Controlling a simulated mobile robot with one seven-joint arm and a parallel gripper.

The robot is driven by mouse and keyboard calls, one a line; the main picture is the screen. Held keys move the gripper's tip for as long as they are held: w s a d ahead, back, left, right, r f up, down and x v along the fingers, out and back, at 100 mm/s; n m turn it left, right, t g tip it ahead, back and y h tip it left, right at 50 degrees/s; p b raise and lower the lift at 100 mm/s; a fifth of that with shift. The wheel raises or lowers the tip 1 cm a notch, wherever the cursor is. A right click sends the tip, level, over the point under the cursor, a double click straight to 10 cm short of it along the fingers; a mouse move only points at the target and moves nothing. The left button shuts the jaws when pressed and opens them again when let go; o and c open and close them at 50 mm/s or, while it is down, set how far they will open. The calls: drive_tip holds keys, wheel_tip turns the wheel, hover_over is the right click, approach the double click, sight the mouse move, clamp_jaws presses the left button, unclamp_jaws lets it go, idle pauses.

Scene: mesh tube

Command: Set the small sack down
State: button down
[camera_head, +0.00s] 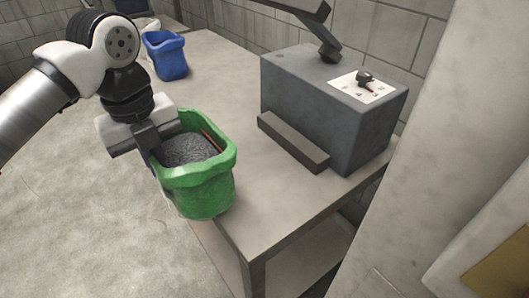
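A green sack (205,190), open at the top and filled with dark grey granular material, is at the near left edge of the grey table. A thin reddish-brown stick (212,140) shows inside its rim. My gripper (152,158) is at the sack's left rim, fingers pointing down, and appears shut on that rim; the fingertips are partly hidden. The sack looks upright and overlaps the table edge in the picture. I cannot tell whether its base touches the tabletop. A blue sack (166,58) stands farther back on the table and looks smaller in the picture.
A dark grey machine box (330,110) with a front ledge (292,143) and a white control plate stands right of the green sack. The tabletop (215,75) between the two sacks is clear. A pale wall or column rises at the right.

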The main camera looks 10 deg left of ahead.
drive_tip(key=w+d+f+p, duration=0.3)
drive_tip(key=w+d+p, duration=0.1)
drive_tip(key=w+d, duration=0.8)
drive_tip(key=shift+w+d+f, duration=0.2)
drive_tip(key=shift+w+d, duration=0.1)
drive_tip(key=shift+w, duration=0.05)
idle(0.4)
drive_tip(key=shift+f, duration=0.2)
drive_tip(key=c, duration=1.6)
unclamp_jaws()
wheel_tip(320, 180, up, 8)
drive_tip(key=shift+s+a, duration=0.15)
